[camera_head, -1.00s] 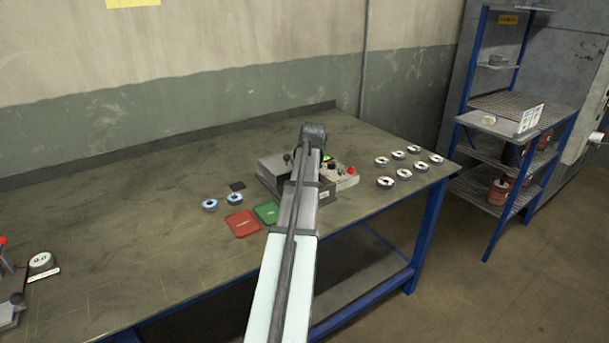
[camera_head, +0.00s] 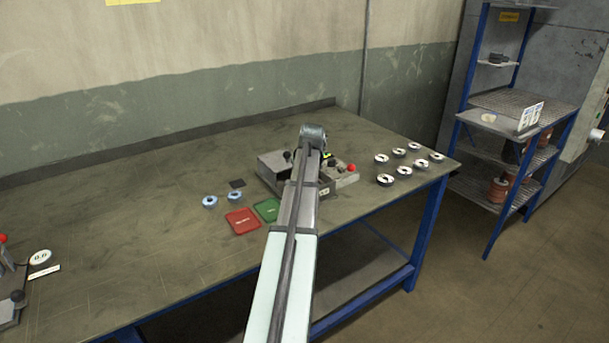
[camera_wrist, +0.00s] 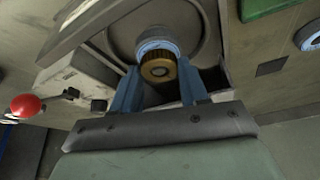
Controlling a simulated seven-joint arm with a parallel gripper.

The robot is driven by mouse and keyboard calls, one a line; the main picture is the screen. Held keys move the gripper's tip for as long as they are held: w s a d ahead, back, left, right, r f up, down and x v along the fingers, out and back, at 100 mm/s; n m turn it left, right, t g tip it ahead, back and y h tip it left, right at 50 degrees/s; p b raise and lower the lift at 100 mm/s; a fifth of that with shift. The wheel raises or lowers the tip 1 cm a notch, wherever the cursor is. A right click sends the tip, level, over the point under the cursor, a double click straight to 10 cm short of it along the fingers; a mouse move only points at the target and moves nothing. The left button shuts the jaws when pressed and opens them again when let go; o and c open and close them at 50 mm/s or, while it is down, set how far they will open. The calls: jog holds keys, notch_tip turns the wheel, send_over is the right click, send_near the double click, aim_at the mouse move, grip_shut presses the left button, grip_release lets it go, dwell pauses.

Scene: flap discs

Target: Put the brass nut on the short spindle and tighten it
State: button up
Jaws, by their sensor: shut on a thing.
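The brass nut (camera_wrist: 157,70) shows in the wrist view, ribbed round its edge, with a grey centre. My gripper (camera_wrist: 160,82) has its two blue fingers on either side of the nut and is shut on it. Just beyond the nut is a pale blue round collar (camera_wrist: 154,46), in the middle of a large grey round part of the fixture. The short spindle itself cannot be told apart behind the nut, nor how far the nut is on it. In the head view the grey fixture (camera_head: 273,170) stands on the bench, partly behind my arm, which hides gripper and nut.
A red knob (camera_head: 351,168) stands at the fixture's right; it also shows in the wrist view (camera_wrist: 27,106). Several discs (camera_head: 385,180) lie to the right. Red (camera_head: 242,221) and green (camera_head: 266,209) trays and two blue-rimmed discs (camera_head: 210,201) lie left. The bench's middle left is clear.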

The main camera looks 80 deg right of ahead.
jog(key=shift+f, duration=0.35)
jog(key=m+g, duration=0.1)
jog(key=m, duration=0.3)
jog(key=shift+w+m+g, duration=0.15)
jog(key=shift+m+g, duration=0.15)
jog(key=shift+g, duration=0.1)
jog(key=m, duration=0.2)
jog(key=m+g, duration=0.1)
jog(key=m, duration=0.1)
jog(key=shift+w+g, duration=0.15)
jog(key=shift+g, duration=0.15)
jog(key=shift+f+m+g, duration=0.1)
jog(key=shift+m+g, duration=0.5)
jog(key=shift+m, duration=1.2)
jog(key=m+g+y, duration=0.1)
jog(key=m, duration=0.2)
jog(key=shift+w+d+m, duration=0.1)
jog(key=shift+m, duration=0.3)
jog(key=shift+m+g+y, duration=0.3)
jog(key=shift+m+y, duration=0.3)
jog(key=shift+m, duration=0.6)
